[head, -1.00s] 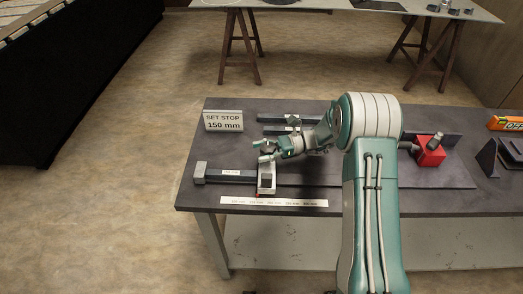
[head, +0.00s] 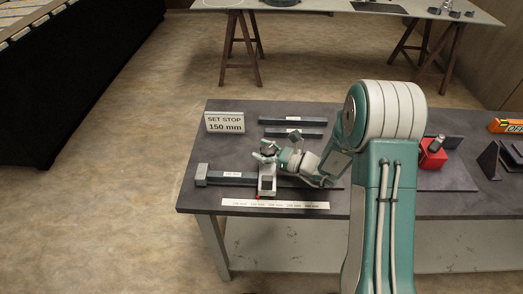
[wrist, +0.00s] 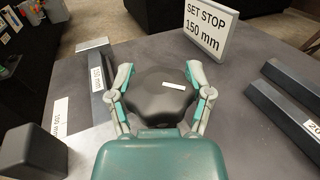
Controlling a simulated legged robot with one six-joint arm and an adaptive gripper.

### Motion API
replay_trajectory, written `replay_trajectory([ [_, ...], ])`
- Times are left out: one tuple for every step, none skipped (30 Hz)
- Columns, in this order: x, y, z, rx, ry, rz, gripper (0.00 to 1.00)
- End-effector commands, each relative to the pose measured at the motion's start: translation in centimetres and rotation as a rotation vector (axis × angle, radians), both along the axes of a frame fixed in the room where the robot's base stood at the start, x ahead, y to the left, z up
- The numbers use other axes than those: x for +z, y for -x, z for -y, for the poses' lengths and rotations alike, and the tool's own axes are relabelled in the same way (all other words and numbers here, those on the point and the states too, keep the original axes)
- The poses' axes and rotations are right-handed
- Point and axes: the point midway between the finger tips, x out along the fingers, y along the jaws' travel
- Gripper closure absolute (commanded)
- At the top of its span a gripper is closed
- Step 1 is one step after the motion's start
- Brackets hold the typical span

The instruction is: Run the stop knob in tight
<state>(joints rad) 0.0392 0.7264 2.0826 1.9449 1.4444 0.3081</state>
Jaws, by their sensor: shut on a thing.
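The black lobed stop knob (wrist: 160,92), with a white mark on top, sits between my gripper's fingers (wrist: 160,82) in the wrist view. The fingers are shut on its two sides. A labelled dark bar (head: 232,175) lies between the grey end block (head: 201,174) and the stop. I cannot tell whether the bar touches the stop.
A sign (head: 225,122) reads "SET STOP 150 mm". Two dark bars (head: 292,120) lie behind the stop. A red block (head: 432,155) stands right of my arm.

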Motion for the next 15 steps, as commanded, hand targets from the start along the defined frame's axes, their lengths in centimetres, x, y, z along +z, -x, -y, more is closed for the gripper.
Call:
replay_trajectory([
  [0.12,-0.12,0.05,-0.035,-0.001,0.002,0.82],
  [0.14,-0.16,0.05,-0.054,-0.001,0.002,0.82],
  [0.16,-0.19,0.06,-0.076,-0.002,0.003,0.82],
  [0.16,-0.2,0.05,-0.091,-0.002,0.003,0.82],
  [0.18,-0.25,0.06,-0.107,-0.003,0.004,0.82],
  [0.19,-0.28,0.08,-0.125,-0.003,0.004,0.82],
  [0.18,-0.3,0.09,-0.137,-0.003,0.004,0.82],
  [0.17,-0.32,0.12,-0.149,-0.003,0.004,0.82],
  [0.16,-0.34,0.15,-0.162,-0.003,0.004,0.82],
  [0.16,-0.36,0.17,-0.171,-0.003,0.003,0.82],
  [0.16,-0.4,0.19,-0.179,-0.003,0.003,0.82],
  [0.15,-0.4,0.2,-0.187,-0.003,0.003,0.82],
  [0.15,-0.41,0.21,-0.193,-0.003,0.003,0.82],
  [0.15,-0.41,0.22,-0.198,-0.002,0.003,0.82],
  [0.15,-0.4,0.24,-0.203,-0.002,0.003,0.82],
])
